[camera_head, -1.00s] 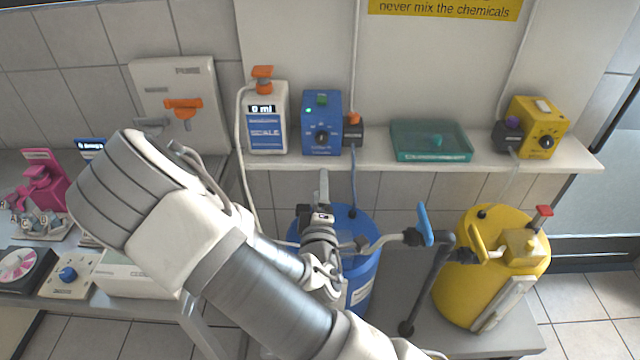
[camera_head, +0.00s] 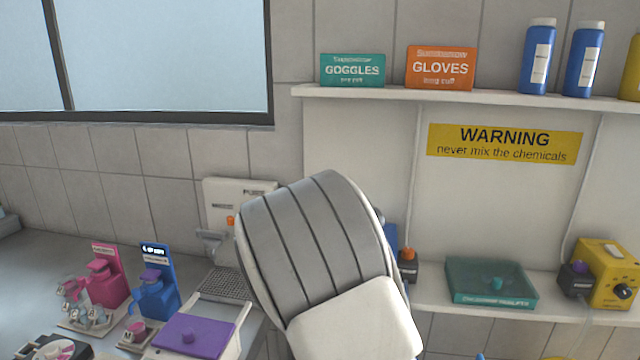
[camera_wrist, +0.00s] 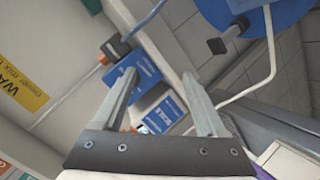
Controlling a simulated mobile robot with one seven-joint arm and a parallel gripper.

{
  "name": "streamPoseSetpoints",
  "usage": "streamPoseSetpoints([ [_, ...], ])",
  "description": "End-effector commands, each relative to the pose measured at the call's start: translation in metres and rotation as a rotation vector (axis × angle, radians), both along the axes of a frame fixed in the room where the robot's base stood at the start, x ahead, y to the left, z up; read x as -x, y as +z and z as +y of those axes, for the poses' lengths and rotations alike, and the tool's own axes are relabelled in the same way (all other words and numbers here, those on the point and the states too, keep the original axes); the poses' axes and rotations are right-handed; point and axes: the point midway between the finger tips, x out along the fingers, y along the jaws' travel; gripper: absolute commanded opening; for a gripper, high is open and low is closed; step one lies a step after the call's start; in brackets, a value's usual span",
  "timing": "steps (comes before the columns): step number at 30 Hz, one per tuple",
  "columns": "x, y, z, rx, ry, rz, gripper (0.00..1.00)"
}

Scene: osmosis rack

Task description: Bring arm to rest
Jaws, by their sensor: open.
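My gripper (camera_wrist: 158,73) is open in the wrist view, its two fingers apart with nothing between the tips. Past the fingers are a blue box (camera_wrist: 138,70) and the blue-and-white scale (camera_wrist: 166,114); the left finger overlaps the blue box. My arm (camera_head: 320,255) fills the lower middle of the head view, bent, with its grey joint raised. The gripper itself is hidden from the head view. My arm covers the scale there and most of the blue box (camera_head: 390,238).
A shelf holds a teal case (camera_head: 490,282) and a yellow box (camera_head: 606,274). The left counter carries a pink device (camera_head: 104,282), a blue device (camera_head: 155,298) and a purple-lidded box (camera_head: 193,336). A blue barrel (camera_wrist: 262,14) shows in the wrist view.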

Motion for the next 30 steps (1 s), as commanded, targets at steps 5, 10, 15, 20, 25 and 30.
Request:
streamPoseSetpoints([
  [5, 0.007, 0.014, 0.009, -0.262, -0.053, 0.106, 0.74],
  [10, 0.021, 0.037, 0.02, -0.462, -0.076, 0.201, 0.74],
  [15, 0.042, 0.069, 0.027, -0.614, -0.086, 0.283, 0.74],
  [20, 0.069, 0.103, 0.027, -0.708, -0.094, 0.351, 0.74],
  [25, 0.106, 0.138, 0.021, -0.761, -0.118, 0.41, 0.74],
  [30, 0.151, 0.168, 0.007, -0.77, -0.171, 0.456, 0.74],
])
